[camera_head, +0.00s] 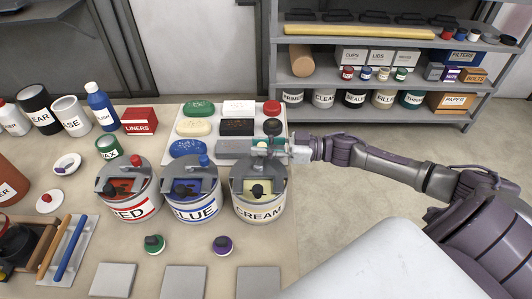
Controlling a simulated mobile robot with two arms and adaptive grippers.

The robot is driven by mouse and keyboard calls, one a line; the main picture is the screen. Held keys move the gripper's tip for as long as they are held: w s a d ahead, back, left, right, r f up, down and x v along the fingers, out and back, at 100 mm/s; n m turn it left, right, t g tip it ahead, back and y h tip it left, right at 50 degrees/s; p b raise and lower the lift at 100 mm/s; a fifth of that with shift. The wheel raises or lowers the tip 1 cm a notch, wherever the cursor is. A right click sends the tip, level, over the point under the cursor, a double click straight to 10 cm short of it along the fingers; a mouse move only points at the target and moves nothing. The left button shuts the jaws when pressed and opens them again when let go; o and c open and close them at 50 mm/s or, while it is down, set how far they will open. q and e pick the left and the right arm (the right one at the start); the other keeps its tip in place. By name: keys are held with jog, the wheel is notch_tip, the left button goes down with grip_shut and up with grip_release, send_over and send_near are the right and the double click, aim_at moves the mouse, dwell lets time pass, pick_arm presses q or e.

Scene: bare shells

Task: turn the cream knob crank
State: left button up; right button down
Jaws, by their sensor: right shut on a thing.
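The cream can (258,210), labelled CREAM, stands at the right end of a row of three cans, with a grey half-lid and a black tap-like knob at its front. My right gripper (270,149) reaches in from the right over the back of this can. It is shut on the cream knob crank, which its fingers mostly hide. The crank's exact angle cannot be told. My left gripper is out of view.
The blue can (195,211) and red can (137,210) stand close to the left, with knobs upright. A tray (212,109) of coloured pads, with red and black round pieces, lies behind. Grey square plates (258,282) lie in front. Shelves (340,80) stand at the back right.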

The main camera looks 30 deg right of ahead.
jog(key=n+g+b, duration=0.1)
jog(key=n+g+y+b, duration=0.1)
jog(key=g, duration=0.1)
jog(key=w+a+n+g+y+b, duration=0.1)
jog(key=g+b, duration=0.1)
jog(key=shift+f+n, duration=0.2)
jog(key=shift+n, duration=0.1)
jog(key=shift+a+r+n+g+y+b, duration=0.1)
jog(key=shift+a+n+g+y+b, duration=0.2)
jog(key=shift+n+g+b, duration=0.75)
jog(key=shift+a+n+g+y+b, duration=0.3)
jog(key=shift+n+g+b, duration=0.2)
jog(key=shift+g, duration=0.95)
jog(key=c, duration=0.9)
grip_release()
jog(key=shift+a, duration=0.1)
jog(key=shift+c, duration=0.2)
jog(key=d, duration=1.2)
jog(key=shift+w, duration=0.1)
